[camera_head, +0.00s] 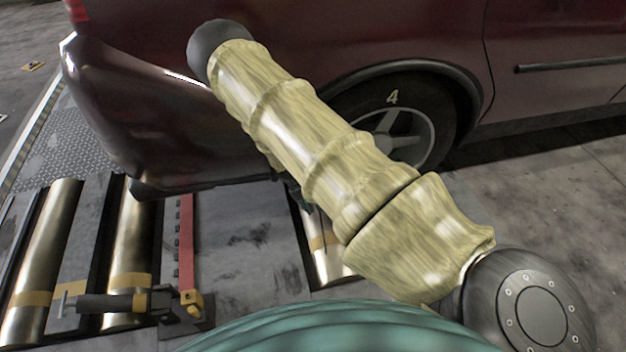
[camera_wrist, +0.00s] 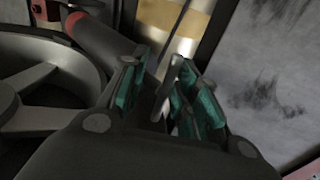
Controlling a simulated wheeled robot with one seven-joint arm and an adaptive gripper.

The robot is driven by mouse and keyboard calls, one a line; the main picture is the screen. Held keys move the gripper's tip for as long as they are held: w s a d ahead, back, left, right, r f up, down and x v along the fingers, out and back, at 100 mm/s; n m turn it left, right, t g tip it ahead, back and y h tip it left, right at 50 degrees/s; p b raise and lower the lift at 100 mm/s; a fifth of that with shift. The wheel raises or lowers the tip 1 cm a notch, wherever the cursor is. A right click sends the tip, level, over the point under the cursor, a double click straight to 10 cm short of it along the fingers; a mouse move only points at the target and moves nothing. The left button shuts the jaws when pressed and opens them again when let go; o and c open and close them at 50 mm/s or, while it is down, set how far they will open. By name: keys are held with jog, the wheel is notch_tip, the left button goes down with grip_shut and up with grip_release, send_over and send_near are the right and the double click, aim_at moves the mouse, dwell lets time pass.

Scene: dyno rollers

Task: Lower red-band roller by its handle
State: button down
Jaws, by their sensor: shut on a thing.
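In the wrist view a dark handle (camera_wrist: 97,38) with a red ring (camera_wrist: 73,20) runs down from the upper left to my gripper (camera_wrist: 163,97). The teal finger pads are closed around the handle's end, where a thin grey metal pin (camera_wrist: 173,76) stands between them. A shiny roller (camera_wrist: 180,17) with a tan band lies behind the fingers. In the head view that roller (camera_head: 324,243) shows partly below my arm. My gripper is almost wholly hidden by the arm there. I cannot make out a red band on the roller itself.
A dark red car (camera_head: 300,40) stands close behind, its rear wheel (camera_head: 395,125) marked 4. At the left are two more rollers (camera_head: 130,240), a red bar (camera_head: 186,240) and another black handle (camera_head: 110,302) with a yellow block (camera_head: 191,299). Floor at the right is clear.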

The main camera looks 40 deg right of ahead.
jog(key=shift+w+a+f, duration=0.2)
jog(key=shift+a+f, duration=0.45)
jog(key=shift+f, duration=0.2)
jog(key=c, duration=1.5)
grip_release()
jog(key=shift+f, duration=0.1)
jog(key=o, duration=0.6)
jog(key=shift+f, duration=0.25)
jog(key=shift+s+d+r, duration=0.1)
jog(key=shift+s+d, duration=0.05)
jog(key=shift+d, duration=0.1)
jog(key=shift+c, duration=0.7)
jog(key=shift+a+r, duration=0.1)
jog(key=shift+a, duration=0.05)
jog(key=shift+c, duration=0.3)
jog(key=shift+a+r, duration=0.15)
jog(key=shift+r, duration=0.3)
jog(key=shift+c, duration=0.7)
jog(key=shift+w+d+v, duration=0.1)
jog(key=shift+d+v, duration=0.1)
jog(key=shift+v, duration=1.5)
jog(key=shift+w+d+v, duration=0.15)
jog(key=shift+v, duration=1.6)
jog(key=c, duration=0.3)
jog(key=shift+r, duration=0.1)
